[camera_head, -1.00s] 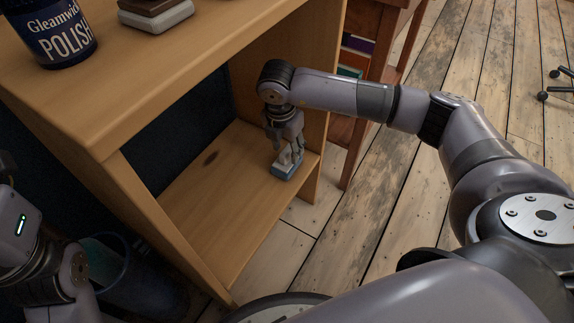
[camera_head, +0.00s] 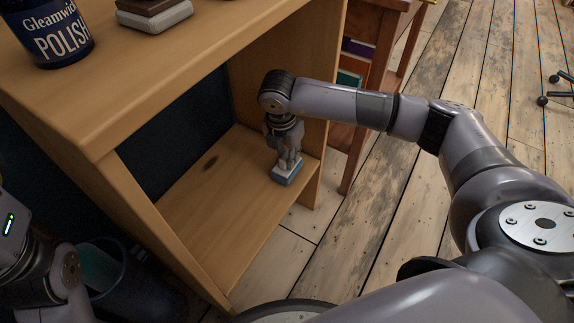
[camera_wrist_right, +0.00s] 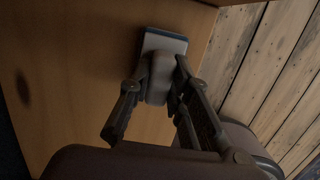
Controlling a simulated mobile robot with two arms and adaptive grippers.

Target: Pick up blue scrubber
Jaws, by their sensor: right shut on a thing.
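The blue scrubber (camera_head: 287,173) has a blue base and a pale upper part. It rests on the lower shelf board near its right front corner. In the right wrist view the scrubber (camera_wrist_right: 164,41) shows its pale body with a blue edge. My right gripper (camera_head: 289,160) points down from above and is shut on the scrubber's upper part. In the right wrist view the right gripper's fingers (camera_wrist_right: 157,85) stand on both sides of that part. My left arm shows at the lower left of the head view, but its fingers are out of sight.
The wooden shelf unit (camera_head: 120,100) has a top board above and side panels around the lower board. A dark bin (camera_head: 130,285) stands at the lower left. Open floor lies to the right.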

